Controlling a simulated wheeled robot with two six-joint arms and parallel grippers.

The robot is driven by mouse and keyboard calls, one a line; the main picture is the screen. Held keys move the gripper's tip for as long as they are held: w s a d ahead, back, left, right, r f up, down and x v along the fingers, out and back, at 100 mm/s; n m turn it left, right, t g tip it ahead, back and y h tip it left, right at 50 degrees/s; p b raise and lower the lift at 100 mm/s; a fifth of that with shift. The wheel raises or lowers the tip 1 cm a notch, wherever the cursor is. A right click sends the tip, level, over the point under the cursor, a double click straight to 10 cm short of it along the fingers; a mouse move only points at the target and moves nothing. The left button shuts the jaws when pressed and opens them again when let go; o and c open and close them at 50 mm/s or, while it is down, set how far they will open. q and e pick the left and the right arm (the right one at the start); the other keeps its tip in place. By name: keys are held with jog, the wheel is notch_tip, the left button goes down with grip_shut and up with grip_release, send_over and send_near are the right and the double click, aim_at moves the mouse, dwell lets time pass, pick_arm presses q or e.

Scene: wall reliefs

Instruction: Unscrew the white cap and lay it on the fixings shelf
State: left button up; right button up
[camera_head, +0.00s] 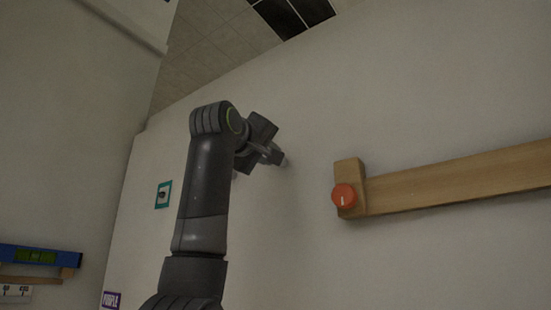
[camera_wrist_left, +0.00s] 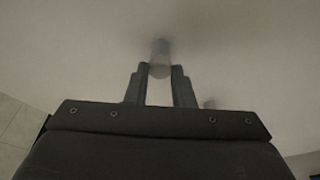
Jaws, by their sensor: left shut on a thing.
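My left gripper (camera_head: 275,156) is at the pale wall, left of the wooden rail. In the left wrist view its two fingers (camera_wrist_left: 161,70) are shut on a small pale cylinder, the white cap (camera_wrist_left: 160,54), which sits between the fingertips close to the wall. In the head view only a small pale bit of the cap (camera_head: 284,162) shows past the fingers. I cannot tell whether it is still on its thread. No shelf is clearly marked as the fixings shelf. My right gripper is not in view.
A wooden rail (camera_head: 450,182) with an orange-red knob (camera_head: 343,195) is on the wall at right. A teal-framed plate (camera_head: 163,194) is at left. Lower left are a blue spirit level (camera_head: 36,256), a wooden ledge (camera_head: 30,279) and a purple sign (camera_head: 111,299).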

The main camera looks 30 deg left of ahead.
pick_arm(q)
jog(key=shift+n, duration=0.6)
jog(key=n+g+y+p, duration=0.1)
jog(key=n, duration=0.4)
jog(key=shift+n, duration=0.3)
jog(key=shift+r, duration=0.1)
jog(key=shift+s+n+g+p, duration=0.1)
jog(key=shift+n+g+p, duration=0.6)
jog(key=shift+n, duration=1.7)
